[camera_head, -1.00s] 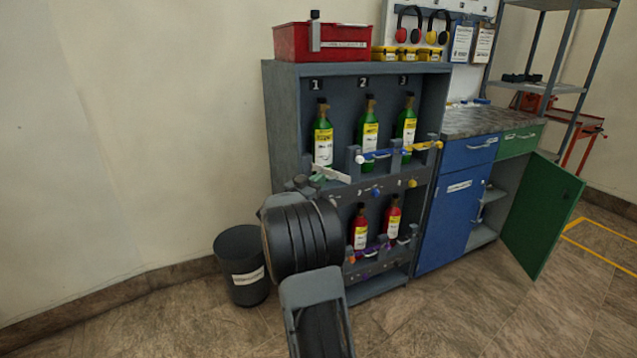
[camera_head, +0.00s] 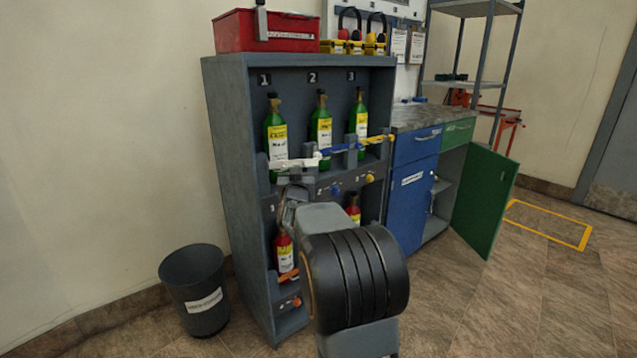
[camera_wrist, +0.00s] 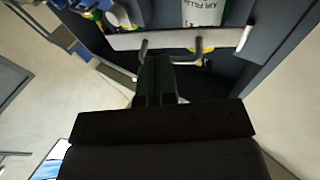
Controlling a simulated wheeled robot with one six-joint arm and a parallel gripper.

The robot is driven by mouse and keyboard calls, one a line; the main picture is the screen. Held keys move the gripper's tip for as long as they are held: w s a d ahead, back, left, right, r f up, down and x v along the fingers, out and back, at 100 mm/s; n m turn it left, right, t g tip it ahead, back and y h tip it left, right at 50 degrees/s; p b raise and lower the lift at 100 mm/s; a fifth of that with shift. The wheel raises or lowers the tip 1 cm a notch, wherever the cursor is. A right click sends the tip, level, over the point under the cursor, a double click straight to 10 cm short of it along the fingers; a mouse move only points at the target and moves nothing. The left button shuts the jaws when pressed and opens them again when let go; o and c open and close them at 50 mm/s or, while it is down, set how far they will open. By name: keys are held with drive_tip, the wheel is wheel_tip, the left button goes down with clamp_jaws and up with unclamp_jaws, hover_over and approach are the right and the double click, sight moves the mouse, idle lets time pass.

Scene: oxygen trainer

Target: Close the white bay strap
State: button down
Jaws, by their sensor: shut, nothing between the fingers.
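The white bay strap (camera_head: 293,163) runs nearly level across the front of the first green bottle (camera_head: 275,130) in the upper row. Its right end is at the grey post between bays 1 and 2; I cannot tell whether it is latched. A pale bar that looks like the strap crosses the wrist view (camera_wrist: 120,41), beside the bottle's white label (camera_wrist: 203,12). My gripper (camera_head: 292,193) is shut and empty, just below and in front of the strap. In the wrist view my gripper (camera_wrist: 160,62) points at the bar; contact is unclear.
A blue strap (camera_head: 340,149) and a yellow strap (camera_head: 378,140) cross bays 2 and 3. Red bottles (camera_head: 284,252) stand in the lower row, partly hidden by my arm. A bin (camera_head: 195,290) stands at left. A green door (camera_head: 484,200) hangs open at right.

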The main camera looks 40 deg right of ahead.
drive_tip(key=shift+s+d+f+x, duration=0.1)
drive_tip(key=shift+d+x, duration=0.05)
drive_tip(key=shift+x, duration=0.55)
drive_tip(key=shift+s+d+f+x, duration=0.1)
drive_tip(key=shift+x, duration=0.6)
drive_tip(key=shift+d+f+x, duration=0.1)
drive_tip(key=shift+d+x, duration=0.05)
drive_tip(key=shift+x, duration=0.6)
drive_tip(key=shift+r, duration=0.1)
drive_tip(key=shift+s, duration=0.1)
